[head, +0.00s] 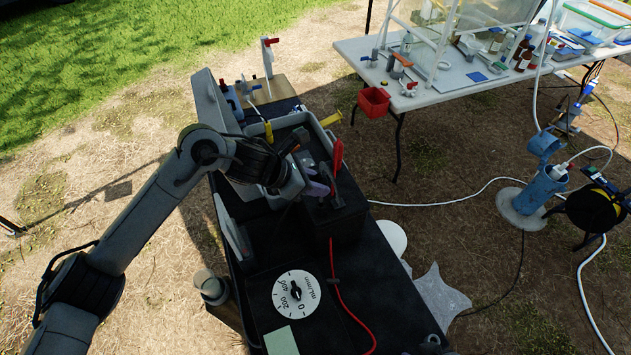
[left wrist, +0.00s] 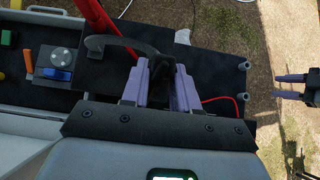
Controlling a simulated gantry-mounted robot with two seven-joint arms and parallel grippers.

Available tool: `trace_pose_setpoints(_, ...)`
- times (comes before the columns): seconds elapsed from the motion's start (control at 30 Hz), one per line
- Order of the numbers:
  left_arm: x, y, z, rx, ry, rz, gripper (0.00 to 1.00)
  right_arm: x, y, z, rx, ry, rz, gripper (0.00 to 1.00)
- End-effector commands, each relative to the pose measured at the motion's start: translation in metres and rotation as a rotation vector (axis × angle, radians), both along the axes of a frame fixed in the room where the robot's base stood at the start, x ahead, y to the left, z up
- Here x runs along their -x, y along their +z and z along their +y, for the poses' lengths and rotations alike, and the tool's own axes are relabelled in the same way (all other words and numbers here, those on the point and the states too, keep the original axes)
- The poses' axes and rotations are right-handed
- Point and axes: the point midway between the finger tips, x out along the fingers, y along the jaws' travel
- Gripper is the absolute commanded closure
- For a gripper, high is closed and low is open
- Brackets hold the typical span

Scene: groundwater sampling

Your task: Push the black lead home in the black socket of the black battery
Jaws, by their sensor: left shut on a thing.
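The black battery (head: 338,222) stands on the dark bench top. My left gripper (head: 322,190) is at its top, with its purple fingers shut on the black lead (left wrist: 161,72). In the left wrist view the lead's plug is between the fingers of my left gripper (left wrist: 163,88), and its dark cable curves off to the left. The black socket is hidden by the plug and fingers, so I cannot tell how deep the plug sits. A red lead (head: 338,155) rises beside it. My right gripper (left wrist: 289,87) is at the right edge of the left wrist view, open and empty.
A white table (head: 480,75) with bottles stands at the back right.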

Motion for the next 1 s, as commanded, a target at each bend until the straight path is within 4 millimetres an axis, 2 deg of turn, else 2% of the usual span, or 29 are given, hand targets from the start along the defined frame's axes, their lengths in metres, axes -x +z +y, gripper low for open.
trace_pose_setpoints(0.57, -0.0001, -0.0002, 0.0000, 0.000, 0.000, 0.000, 0.95, 0.0000, -0.0005, 0.0008, -0.003, -0.002, 0.000, 0.57)
trace_pose_setpoints(1.0, 0.0000, -0.0006, -0.0002, 0.001, -0.001, -0.001, 0.95, -0.0001, -0.0082, 0.0020, -0.009, -0.005, 0.000, 0.57)
